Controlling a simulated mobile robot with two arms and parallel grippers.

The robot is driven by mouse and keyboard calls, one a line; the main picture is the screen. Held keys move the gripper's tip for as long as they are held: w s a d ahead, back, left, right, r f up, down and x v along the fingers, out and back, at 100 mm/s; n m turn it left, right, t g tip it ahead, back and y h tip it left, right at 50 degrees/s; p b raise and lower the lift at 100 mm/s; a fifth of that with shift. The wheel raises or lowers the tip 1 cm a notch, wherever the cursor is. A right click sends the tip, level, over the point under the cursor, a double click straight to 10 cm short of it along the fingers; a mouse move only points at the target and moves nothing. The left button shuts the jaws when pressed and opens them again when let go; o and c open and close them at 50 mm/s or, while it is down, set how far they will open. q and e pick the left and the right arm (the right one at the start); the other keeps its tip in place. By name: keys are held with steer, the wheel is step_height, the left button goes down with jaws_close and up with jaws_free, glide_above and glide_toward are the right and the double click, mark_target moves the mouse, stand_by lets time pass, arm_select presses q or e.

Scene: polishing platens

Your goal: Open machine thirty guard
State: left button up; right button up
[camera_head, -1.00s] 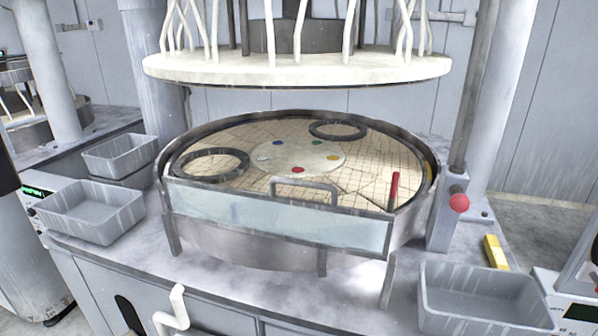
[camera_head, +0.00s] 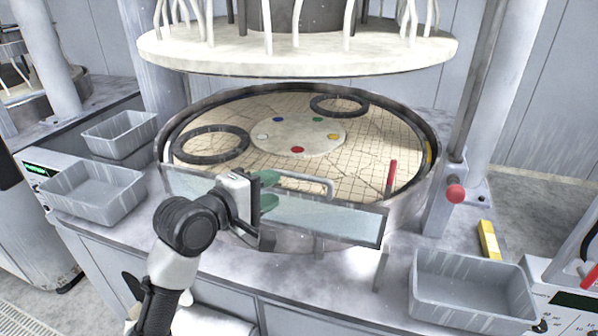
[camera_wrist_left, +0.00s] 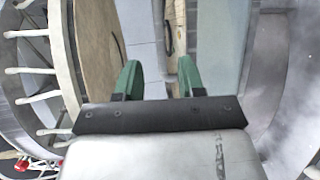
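The guard (camera_head: 325,219) is a clear, pale panel standing across the front of the round polishing platen (camera_head: 375,150). It has a grey bar handle (camera_head: 312,181) on its top edge. My left gripper (camera_head: 270,190) is in front of the guard, at the left end of the handle. Its two green fingertips are apart with nothing seen held between them. In the left wrist view the open fingers (camera_wrist_left: 158,78) point toward the glass (camera_wrist_left: 222,45). Whether they touch the handle cannot be told. My right gripper is not in view.
Grey bins stand left (camera_head: 93,192) and right (camera_head: 470,290) of the platen. A red knob (camera_head: 455,194) is on a post at the right, with a yellow block (camera_head: 488,240) nearby. The white upper plate (camera_head: 300,55) hangs above. Two dark rings lie on the platen.

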mark_target(297, 178)
arm_select(q)
steer(key=p+x, duration=0.2)
steer(key=x, duration=0.5)
steer(key=shift+w+d, duration=0.25)
steer(key=shift+w+d+f, duration=0.2)
steer(key=shift+w+d, duration=0.15)
steer(key=shift+w, duration=0.1)
jaws_close()
